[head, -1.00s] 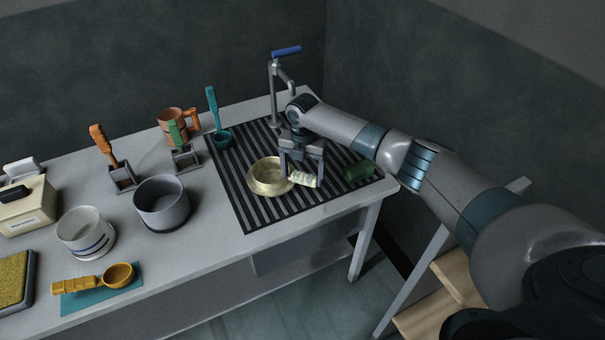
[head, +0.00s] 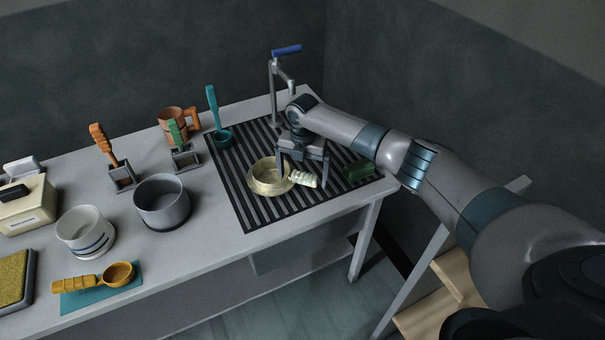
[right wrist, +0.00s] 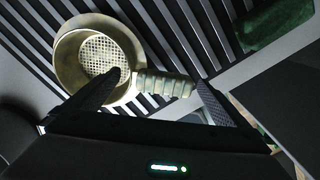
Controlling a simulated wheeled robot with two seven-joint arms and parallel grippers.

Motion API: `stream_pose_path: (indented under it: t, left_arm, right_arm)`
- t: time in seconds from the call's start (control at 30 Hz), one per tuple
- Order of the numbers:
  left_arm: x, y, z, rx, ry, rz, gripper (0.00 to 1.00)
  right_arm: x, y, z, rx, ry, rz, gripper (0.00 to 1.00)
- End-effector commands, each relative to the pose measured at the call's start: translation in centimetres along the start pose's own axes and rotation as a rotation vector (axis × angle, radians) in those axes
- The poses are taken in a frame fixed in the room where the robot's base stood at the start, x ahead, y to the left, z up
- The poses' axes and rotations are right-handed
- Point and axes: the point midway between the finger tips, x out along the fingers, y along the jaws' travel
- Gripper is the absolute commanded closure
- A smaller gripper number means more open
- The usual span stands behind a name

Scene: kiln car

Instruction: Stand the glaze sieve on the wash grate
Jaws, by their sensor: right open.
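The glaze sieve (head: 262,186) is a pale cream bowl with a ribbed handle (head: 305,180). It rests mouth up on the dark slatted wash grate (head: 258,218), its handle pointing right. The right wrist view shows the sieve's mesh floor (right wrist: 98,55) and the slats under it. My right gripper (head: 302,172) is open above the handle, with its fingers apart on either side. In the right wrist view the gripper (right wrist: 160,82) has a gap between each finger and the handle; one fingertip overlaps the bowl in the picture. My left gripper is out of view.
A green block (head: 358,170) lies at the grate's right edge. A tap (head: 275,90) and a teal ladle (head: 213,110) stand at the back. A grey pot (head: 162,205), a white cup (head: 85,235) and an orange mug (head: 172,122) are left of the grate.

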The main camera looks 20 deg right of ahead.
Motion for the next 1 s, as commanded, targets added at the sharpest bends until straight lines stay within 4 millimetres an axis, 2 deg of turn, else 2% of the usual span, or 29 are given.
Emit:
stream_pose_path:
  t: [0.37,1.0]
  left_arm:
    - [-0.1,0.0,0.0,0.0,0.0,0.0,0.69]
    - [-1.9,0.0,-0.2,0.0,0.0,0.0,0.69]
  right_arm:
    - [-0.2,0.0,0.0,0.0,-0.001,0.001,0.0]
    - [-2.3,0.1,0.1,0.0,-0.001,0.002,0.0]
